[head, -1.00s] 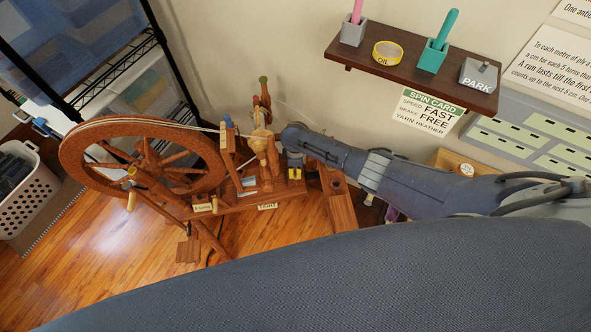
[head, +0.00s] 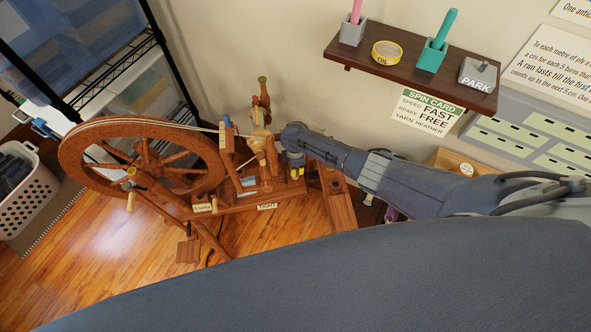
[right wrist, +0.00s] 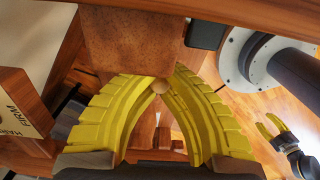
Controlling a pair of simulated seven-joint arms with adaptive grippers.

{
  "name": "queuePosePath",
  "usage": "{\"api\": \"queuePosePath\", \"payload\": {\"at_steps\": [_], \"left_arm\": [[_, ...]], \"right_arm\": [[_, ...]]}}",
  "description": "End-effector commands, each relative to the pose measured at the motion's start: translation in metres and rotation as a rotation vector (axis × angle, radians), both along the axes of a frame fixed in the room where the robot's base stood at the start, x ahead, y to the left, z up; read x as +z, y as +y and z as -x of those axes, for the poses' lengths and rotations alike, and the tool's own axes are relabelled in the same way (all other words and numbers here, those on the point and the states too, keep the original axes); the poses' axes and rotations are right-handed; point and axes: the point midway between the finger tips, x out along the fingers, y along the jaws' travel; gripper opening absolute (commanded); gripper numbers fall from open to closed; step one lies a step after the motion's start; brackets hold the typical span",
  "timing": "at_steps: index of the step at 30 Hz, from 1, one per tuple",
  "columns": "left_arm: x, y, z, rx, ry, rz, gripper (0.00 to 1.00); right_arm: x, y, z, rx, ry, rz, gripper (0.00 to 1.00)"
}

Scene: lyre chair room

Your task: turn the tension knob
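The spinning wheel (head: 145,158) stands on the floor at left in the head view. My right gripper (head: 296,173) is at the right end of its wooden base, fingers pointing down.
A "TIGHT" plate (head: 267,206) is on the wheel's base. A dark wall shelf (head: 412,72) holds an oil tin (head: 387,52), pen holders and a grey "PARK" block (head: 478,75). A white basket (head: 27,190) stands at far left. Floor in front is clear.

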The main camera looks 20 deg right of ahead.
Motion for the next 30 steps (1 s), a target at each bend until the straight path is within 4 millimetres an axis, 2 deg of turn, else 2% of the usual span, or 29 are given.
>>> {"api": "queuePosePath", "payload": {"at_steps": [6,15,30], "left_arm": [[0.0,0.0,-0.0001,0.0,0.0,0.0,0.44],[0.0,0.0,0.0,0.0,0.0,0.0,0.44],[0.0,0.0,0.0,0.0,0.0,0.0,0.44]], "right_arm": [[0.0014,0.0044,-0.0007,0.143,-0.002,-0.007,0.0],[0.0015,0.0052,-0.0004,0.27,-0.003,-0.008,0.0],[0.0015,0.0066,0.0,0.305,-0.003,-0.011,0.0]]}}
